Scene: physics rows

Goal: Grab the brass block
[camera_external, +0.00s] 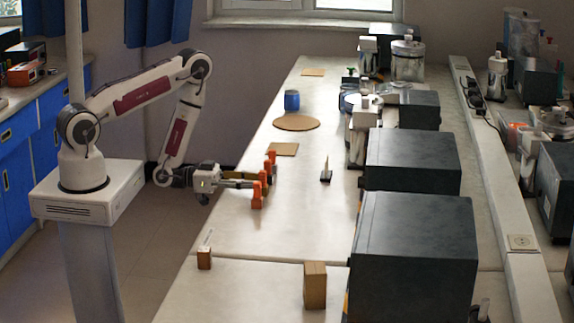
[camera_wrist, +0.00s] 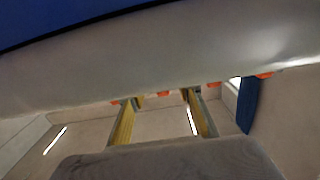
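A tan, upright box-shaped block (camera_external: 315,286) stands on the near part of the bench and is the most brass-like block in view. A smaller copper-brown block (camera_external: 204,259) with a thin pale rod rising from it stands to its left. My gripper (camera_external: 250,182) is beyond both blocks, low over the bench's left side, pointing right among orange upright pieces (camera_external: 257,196). In the wrist view its two yellowish fingers (camera_wrist: 161,120) are apart, with no block visible between them. I cannot tell whether they touch the orange pieces.
Large dark boxes (camera_external: 413,255) line the bench's right side. A small dark stand (camera_external: 326,174) is right of my gripper. The bench (camera_external: 250,285) between the two blocks is clear.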

